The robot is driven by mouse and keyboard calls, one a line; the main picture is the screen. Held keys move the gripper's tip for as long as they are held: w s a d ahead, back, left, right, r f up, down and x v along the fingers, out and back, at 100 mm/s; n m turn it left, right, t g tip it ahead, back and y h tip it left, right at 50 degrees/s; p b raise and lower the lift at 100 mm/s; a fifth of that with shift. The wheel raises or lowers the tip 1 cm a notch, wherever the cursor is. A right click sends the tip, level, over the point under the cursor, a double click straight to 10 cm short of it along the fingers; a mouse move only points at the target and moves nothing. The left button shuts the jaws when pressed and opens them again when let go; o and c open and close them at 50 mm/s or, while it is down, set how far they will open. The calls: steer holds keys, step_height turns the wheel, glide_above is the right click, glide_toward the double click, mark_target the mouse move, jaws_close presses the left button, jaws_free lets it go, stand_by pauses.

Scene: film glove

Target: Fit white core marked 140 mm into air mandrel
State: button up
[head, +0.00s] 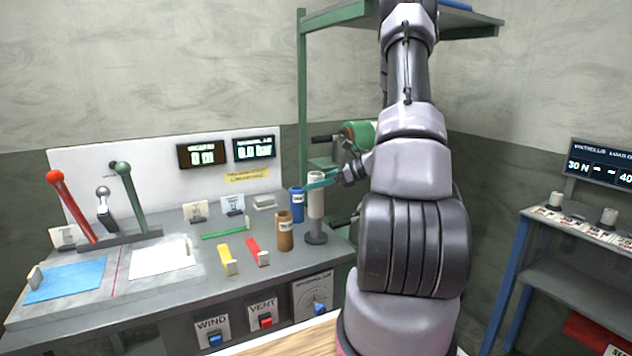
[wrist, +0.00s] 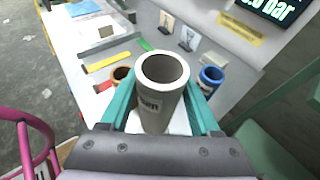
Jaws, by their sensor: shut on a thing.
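The white core (head: 316,200) is an upright hollow tube with a dark printed mark, too small to read in the head view. My gripper (head: 322,181) has its teal fingers shut on the core's upper part, one finger on each side. In the wrist view the core (wrist: 160,92) shows its open top end between the fingers. Below it in the head view is a dark round stand (head: 316,238); I cannot tell whether the core rests on it. A dark shaft (head: 345,221) sticks out beside my arm, possibly the air mandrel; most of it is hidden.
A brown core (head: 284,231) and a blue core (head: 297,203) stand close by on the bench (head: 190,285). Red and green levers (head: 128,195) are at left. A green roll (head: 360,134) is behind my arm. A side shelf (head: 580,232) stands at right.

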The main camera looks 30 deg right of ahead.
mark_target(317, 205)
steer(key=shift+f, duration=3.85)
steer(key=o, duration=1.4)
steer(key=shift+d, duration=0.1)
steer(key=v, duration=1)
steer(key=shift+s+d+r, duration=0.1)
steer(key=shift+s+d, duration=0.1)
steer(key=shift+s, duration=0.1)
